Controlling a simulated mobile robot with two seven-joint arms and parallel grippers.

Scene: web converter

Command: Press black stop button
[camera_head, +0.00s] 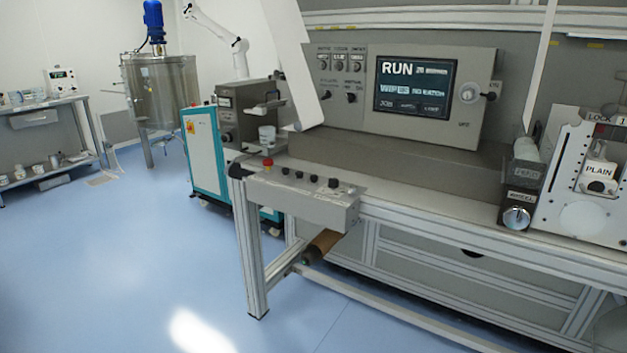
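A grey control box (305,205) sticks out from the front edge of the machine bench, near the middle of the view. Its sloped top carries a row of several small black buttons or knobs (313,179), with a larger black one (333,184) at the right end. A red mushroom button (267,163) stands at the left end. The labels are too small to read, so I cannot tell which black one is the stop button. Neither of my grippers is in view.
A panel with a lit screen (413,85) reading RUN stands behind the bench. A white web strip (293,62) hangs left of it. A teal and white cabinet (203,150) stands at the bench's left end. The blue floor (130,260) in front and left is clear.

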